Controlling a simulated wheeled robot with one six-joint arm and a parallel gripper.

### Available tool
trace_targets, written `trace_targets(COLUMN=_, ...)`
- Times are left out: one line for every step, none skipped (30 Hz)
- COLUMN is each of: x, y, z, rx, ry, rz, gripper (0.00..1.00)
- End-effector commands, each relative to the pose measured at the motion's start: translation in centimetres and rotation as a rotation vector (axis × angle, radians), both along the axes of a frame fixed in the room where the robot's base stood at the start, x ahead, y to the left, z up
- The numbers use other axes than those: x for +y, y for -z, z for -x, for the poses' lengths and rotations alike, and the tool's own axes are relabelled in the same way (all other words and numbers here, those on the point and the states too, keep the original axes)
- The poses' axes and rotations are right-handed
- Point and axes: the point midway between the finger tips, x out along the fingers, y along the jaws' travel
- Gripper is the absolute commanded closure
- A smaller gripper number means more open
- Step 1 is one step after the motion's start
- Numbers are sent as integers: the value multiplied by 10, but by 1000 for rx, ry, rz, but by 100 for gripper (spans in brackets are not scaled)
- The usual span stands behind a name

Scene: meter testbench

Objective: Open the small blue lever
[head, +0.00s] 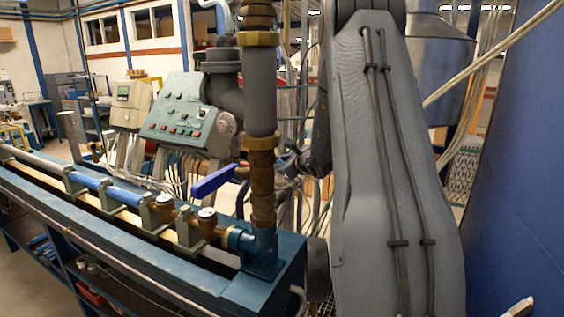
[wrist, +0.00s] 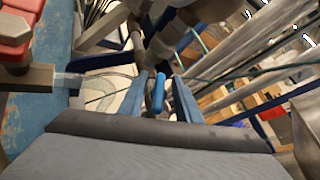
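A blue lever (head: 212,182) sticks out to the left from the brass fitting on the upright pipe in the head view. In the wrist view my gripper (wrist: 160,98) has two bluish fingers standing apart. A narrow blue bar (wrist: 157,94), which looks like a lever end, shows between them with gaps at its sides. I cannot tell whether it touches either finger. In the head view my gripper is hidden behind the upright pipe and my arm.
The thick upright pipe (head: 261,100) stands close to my arm. A green control box (head: 180,112) with buttons stands behind the lever. The blue bench (head: 130,250) carries a pipe run with brass fittings. Loose cables hang behind the pipe.

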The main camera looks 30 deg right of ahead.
Motion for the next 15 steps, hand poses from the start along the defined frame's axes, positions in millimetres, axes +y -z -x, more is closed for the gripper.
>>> trace_targets(x=0, y=0, z=-1, rx=0, ry=0, rz=0, gripper=70)
trace_targets(x=0, y=1, z=-1, rx=0, ry=0, rz=0, gripper=70)
trace_targets(x=0, y=1, z=-1, rx=0, ry=0, rz=0, gripper=70)
trace_targets(x=0, y=1, z=-1, rx=0, ry=0, rz=0, gripper=70)
trace_targets(x=0, y=1, z=-1, rx=0, ry=0, rz=0, gripper=70)
trace_targets(x=0, y=1, z=-1, rx=0, ry=0, rz=0, gripper=70)
trace_targets(x=0, y=1, z=-1, rx=0, ry=0, rz=0, gripper=70)
trace_targets(x=0, y=1, z=-1, rx=0, ry=0, rz=0, gripper=70)
trace_targets(x=0, y=1, z=-1, rx=0, ry=0, rz=0, gripper=76)
trace_targets(x=0, y=1, z=-1, rx=0, ry=0, rz=0, gripper=81)
trace_targets(x=0, y=1, z=-1, rx=0, ry=0, rz=0, gripper=86)
trace_targets(x=0, y=1, z=-1, rx=0, ry=0, rz=0, gripper=93)
trace_targets(x=0, y=1, z=-1, rx=0, ry=0, rz=0, gripper=98)
trace_targets(x=0, y=1, z=-1, rx=0, ry=0, rz=0, gripper=100)
trace_targets(x=0, y=1, z=-1, rx=0, ry=0, rz=0, gripper=100)
